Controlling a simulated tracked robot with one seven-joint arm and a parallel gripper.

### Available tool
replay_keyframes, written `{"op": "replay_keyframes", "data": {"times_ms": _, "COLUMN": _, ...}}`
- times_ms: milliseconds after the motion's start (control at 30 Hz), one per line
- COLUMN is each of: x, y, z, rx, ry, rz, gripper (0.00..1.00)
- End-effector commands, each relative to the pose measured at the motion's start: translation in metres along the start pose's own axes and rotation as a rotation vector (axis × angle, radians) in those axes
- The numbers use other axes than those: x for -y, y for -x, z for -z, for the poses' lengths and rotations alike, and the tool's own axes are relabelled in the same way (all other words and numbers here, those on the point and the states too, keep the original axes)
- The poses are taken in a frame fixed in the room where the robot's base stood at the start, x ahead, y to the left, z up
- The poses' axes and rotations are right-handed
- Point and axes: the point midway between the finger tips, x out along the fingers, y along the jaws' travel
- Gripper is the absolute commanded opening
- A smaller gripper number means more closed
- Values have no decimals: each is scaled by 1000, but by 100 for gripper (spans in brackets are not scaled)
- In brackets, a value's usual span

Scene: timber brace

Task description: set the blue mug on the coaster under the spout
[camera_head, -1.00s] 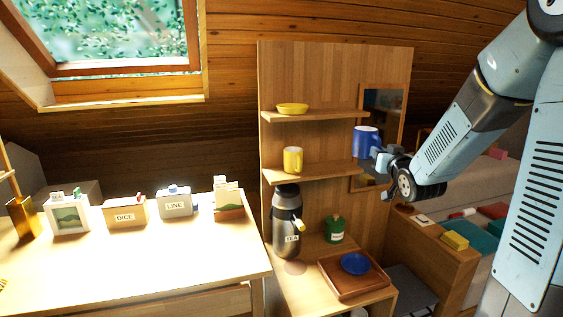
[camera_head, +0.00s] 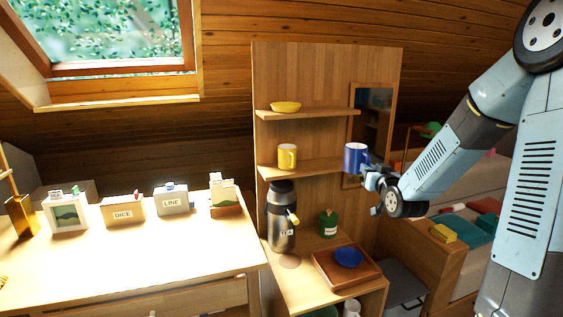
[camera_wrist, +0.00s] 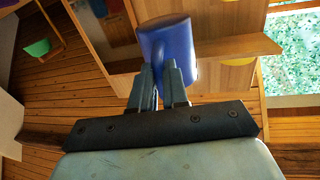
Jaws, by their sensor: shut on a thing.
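The blue mug (camera_head: 355,157) is held in the air at the right edge of the shelf unit, at about the height of the lower shelf. My gripper (camera_head: 370,175) is shut on its handle side; in the wrist view the fingers (camera_wrist: 160,88) close on the handle of the mug (camera_wrist: 178,45). The mug looks upright in the head view. The tea dispenser (camera_head: 281,215) with its yellow spout (camera_head: 293,219) stands on the cabinet top, left of and below the mug. The coaster (camera_head: 290,261) is a flat round reddish disc in front of the dispenser, below the spout, with nothing on it.
A yellow mug (camera_head: 287,156) stands on the lower shelf (camera_head: 305,170), a yellow bowl (camera_head: 285,107) on the upper one. A green canister (camera_head: 327,224) and a wooden tray (camera_head: 322,275) with a blue bowl (camera_head: 348,257) stand right of the dispenser. A desk (camera_head: 130,255) with boxes is at left.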

Motion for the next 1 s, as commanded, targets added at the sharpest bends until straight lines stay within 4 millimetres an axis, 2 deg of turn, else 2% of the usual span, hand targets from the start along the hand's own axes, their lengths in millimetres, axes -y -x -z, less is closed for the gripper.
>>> {"op": "replay_keyframes", "data": {"times_ms": 33, "x": 0, "y": -4, "z": -12, "rx": 3, "ry": -5, "rz": -1, "gripper": 0}}
{"op": "replay_keyframes", "data": {"times_ms": 500, "x": 0, "y": -22, "z": -113, "rx": 1, "ry": -4, "rz": -47, "gripper": 0}}
{"op": "replay_keyframes", "data": {"times_ms": 1000, "x": 13, "y": -18, "z": -224, "rx": -3, "ry": -2, "rz": -109, "gripper": 0}}
